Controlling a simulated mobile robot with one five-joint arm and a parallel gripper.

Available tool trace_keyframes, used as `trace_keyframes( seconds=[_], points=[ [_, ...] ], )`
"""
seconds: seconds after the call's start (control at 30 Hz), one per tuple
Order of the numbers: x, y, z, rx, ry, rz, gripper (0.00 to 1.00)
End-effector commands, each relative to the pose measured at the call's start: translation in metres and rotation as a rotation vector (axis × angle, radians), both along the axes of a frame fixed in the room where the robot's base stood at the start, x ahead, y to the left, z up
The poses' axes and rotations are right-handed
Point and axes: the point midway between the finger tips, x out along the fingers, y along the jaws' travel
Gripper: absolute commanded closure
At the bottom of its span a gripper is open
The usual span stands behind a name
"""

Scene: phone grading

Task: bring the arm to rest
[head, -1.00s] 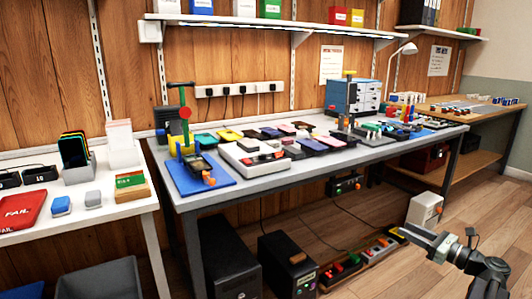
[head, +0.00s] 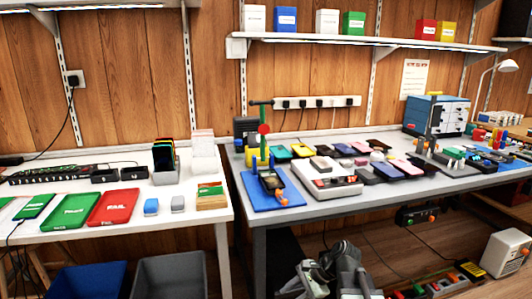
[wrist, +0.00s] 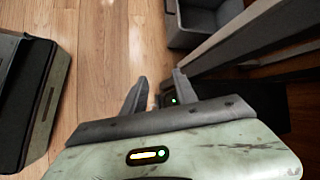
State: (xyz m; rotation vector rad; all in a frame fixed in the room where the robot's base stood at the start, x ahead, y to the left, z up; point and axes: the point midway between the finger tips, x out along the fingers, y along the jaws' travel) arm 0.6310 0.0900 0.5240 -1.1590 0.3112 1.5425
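My gripper (wrist: 158,90) shows in the wrist view with its two dark fingers apart and nothing between them. It hangs low over the wooden floor, beside dark equipment under a bench. In the head view my arm (head: 345,270) is at the bottom middle, folded low in front of the grey workbench (head: 246,215) and below its top. The fingertips cannot be made out clearly there.
A white table (head: 60,232) with red and green trays stands at the left. A grey bin (head: 168,268) and blue bin (head: 92,280) are below it; a grey bin (wrist: 190,25) shows in the wrist view. A white box (head: 505,253) stands lower right.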

Motion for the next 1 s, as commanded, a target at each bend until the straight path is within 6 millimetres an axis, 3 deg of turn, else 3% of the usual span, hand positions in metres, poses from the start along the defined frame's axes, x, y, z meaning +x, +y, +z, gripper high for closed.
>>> trace_keyframes(
  seconds=[0.07,0.13,0.33,0.47,0.53,0.77,0.87,1.0],
  points=[
    [-0.023,0.010,-0.011,-0.159,-0.063,0.194,0.65],
    [-0.036,-0.001,-0.023,-0.294,-0.114,0.357,0.65],
    [-0.056,-0.070,-0.041,-0.596,-0.188,0.770,0.65],
    [-0.058,-0.090,-0.042,-0.652,-0.234,1.027,0.65],
    [-0.058,-0.091,-0.013,-0.648,-0.244,1.051,0.65],
    [-0.057,-0.090,0.056,-0.647,-0.245,1.047,0.65],
    [-0.057,-0.090,0.096,-0.647,-0.246,1.046,0.65],
    [-0.057,-0.090,0.164,-0.647,-0.246,1.046,0.65]
  ],
)
